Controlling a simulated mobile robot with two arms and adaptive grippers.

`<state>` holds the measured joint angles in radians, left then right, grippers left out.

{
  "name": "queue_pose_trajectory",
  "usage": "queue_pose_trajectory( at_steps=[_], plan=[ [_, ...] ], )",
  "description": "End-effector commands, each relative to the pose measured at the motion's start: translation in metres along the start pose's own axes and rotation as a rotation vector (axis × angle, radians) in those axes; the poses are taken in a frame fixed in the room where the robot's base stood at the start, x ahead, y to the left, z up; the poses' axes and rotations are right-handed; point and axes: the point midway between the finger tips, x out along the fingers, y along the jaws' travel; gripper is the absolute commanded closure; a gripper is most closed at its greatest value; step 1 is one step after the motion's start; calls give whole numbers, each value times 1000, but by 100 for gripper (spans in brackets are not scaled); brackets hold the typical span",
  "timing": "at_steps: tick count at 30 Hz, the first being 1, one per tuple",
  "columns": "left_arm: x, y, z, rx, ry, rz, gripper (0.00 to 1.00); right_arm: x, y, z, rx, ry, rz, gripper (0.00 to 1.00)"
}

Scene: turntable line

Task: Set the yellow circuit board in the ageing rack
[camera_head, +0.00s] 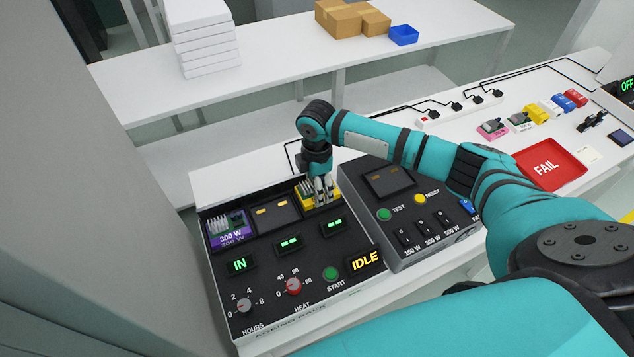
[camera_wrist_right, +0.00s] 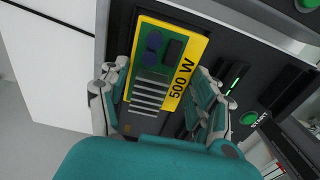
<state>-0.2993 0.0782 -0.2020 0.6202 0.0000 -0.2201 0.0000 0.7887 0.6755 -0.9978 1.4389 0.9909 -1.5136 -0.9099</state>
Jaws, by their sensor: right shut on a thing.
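The yellow circuit board (camera_head: 307,203), marked 500 W in the right wrist view (camera_wrist_right: 183,78), is between the fingers of my right gripper (camera_head: 322,192). In the right wrist view my right gripper (camera_wrist_right: 160,100) has a finger on each side of it. The board is at the rightmost slot of the ageing rack (camera_head: 265,262); I cannot tell whether it is fully seated. A purple 300 W board (camera_head: 229,230) sits in the left slot, with IN lit below it. The middle slot (camera_head: 273,214) is empty. The two other slot displays show dashes. My left gripper is not in view.
A test box (camera_head: 440,236) with TEST and RESET buttons stands right beside the rack. A red FAIL tray (camera_head: 523,157) and several coloured pieces are farther right. A power strip (camera_head: 440,116) runs along the bench's back. White boxes (camera_head: 203,45) stand on the rear shelf.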

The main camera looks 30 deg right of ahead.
Motion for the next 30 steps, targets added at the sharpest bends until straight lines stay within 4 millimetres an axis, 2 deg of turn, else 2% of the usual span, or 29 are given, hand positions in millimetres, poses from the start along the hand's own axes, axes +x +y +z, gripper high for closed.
queue_pose_trajectory(
  at_steps=[17, 30],
  plan=[
    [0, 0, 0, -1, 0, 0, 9, 1, 0, 0, 0, 0, 1, 76],
    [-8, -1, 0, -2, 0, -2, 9, 1, 0, 1, 1, 0, 1, 76]
  ],
)
